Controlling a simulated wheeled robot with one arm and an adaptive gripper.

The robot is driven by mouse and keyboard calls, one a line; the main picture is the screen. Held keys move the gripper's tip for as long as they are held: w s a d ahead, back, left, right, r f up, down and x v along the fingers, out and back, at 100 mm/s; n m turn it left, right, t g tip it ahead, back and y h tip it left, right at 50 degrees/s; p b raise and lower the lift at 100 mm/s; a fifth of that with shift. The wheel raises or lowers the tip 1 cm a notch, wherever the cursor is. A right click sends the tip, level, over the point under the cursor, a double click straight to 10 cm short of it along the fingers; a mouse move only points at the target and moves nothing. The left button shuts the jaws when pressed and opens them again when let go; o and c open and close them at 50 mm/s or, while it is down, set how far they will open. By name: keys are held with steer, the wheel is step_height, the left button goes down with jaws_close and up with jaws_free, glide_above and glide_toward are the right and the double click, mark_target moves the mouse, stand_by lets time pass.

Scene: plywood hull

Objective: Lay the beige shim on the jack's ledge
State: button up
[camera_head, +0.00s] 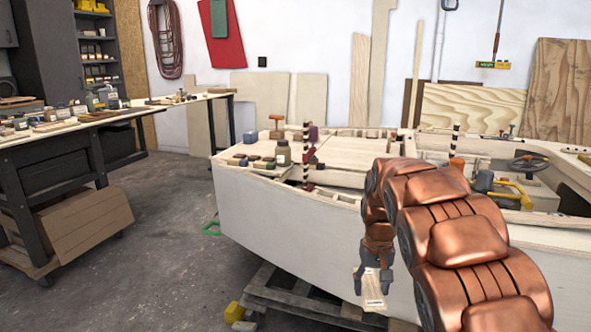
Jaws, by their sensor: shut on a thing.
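My gripper (373,284) points down in front of the white plywood hull's near side. It is shut on a flat beige piece with a small printed label, which looks like the beige shim (371,301). The shim hangs below the fingers, above the wooden pallet and apart from the hull. I cannot make out the jack or its ledge with certainty among the small items on the hull. My copper-coloured arm covers part of the hull's right half.
The hull (290,215) rests on a dark wooden pallet (285,300). Its deck holds a jar (282,153), small blocks, striped posts (305,150) and an orange T-handle (277,121). A cluttered workbench (75,130) stands left. A yellow block (234,312) lies near the pallet. Floor between is mostly clear.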

mark_target(373, 298)
step_height(373, 298, up, 16)
steer(key=s+p, duration=0.2)
steer(key=p, duration=2.3)
steer(key=shift+s+a+r, duration=0.2)
steer(key=shift+s+r, duration=0.05)
steer(key=shift+s, duration=0.05)
steer(key=shift+d, duration=0.15)
